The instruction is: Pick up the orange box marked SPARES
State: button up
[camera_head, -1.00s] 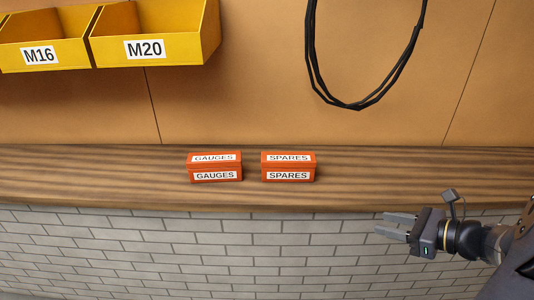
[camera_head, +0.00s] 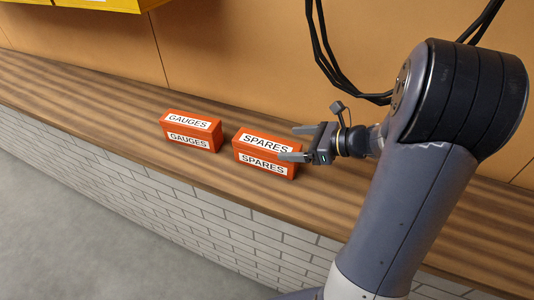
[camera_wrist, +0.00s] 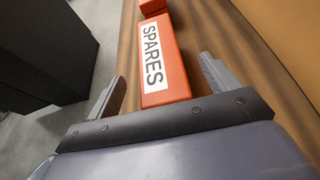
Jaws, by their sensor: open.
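The orange SPARES box (camera_head: 264,154) sits on the wooden shelf, with white labels on its top and front. My gripper (camera_head: 291,143) is open at the right end of this box, its fingers pointing left. In the wrist view the SPARES box (camera_wrist: 163,58) lies between the two open fingers (camera_wrist: 165,85), with its near end close to the palm. I cannot tell whether either finger touches it.
The orange GAUGES box (camera_head: 190,131) stands to the left of the SPARES box with a small gap. The wooden shelf (camera_head: 95,103) tops a brick wall (camera_head: 170,205). Black cable loops (camera_head: 325,55) hang behind my arm. A yellow bin (camera_head: 105,4) is at the upper left.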

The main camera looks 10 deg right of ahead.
aim_at(276, 145)
jog(key=x, duration=0.5)
jog(key=shift+s+f, duration=0.15)
jog(key=shift+f, duration=0.05)
jog(key=shift+c, duration=0.3)
jog(key=c, duration=1.4)
jog(key=shift+r, duration=0.1)
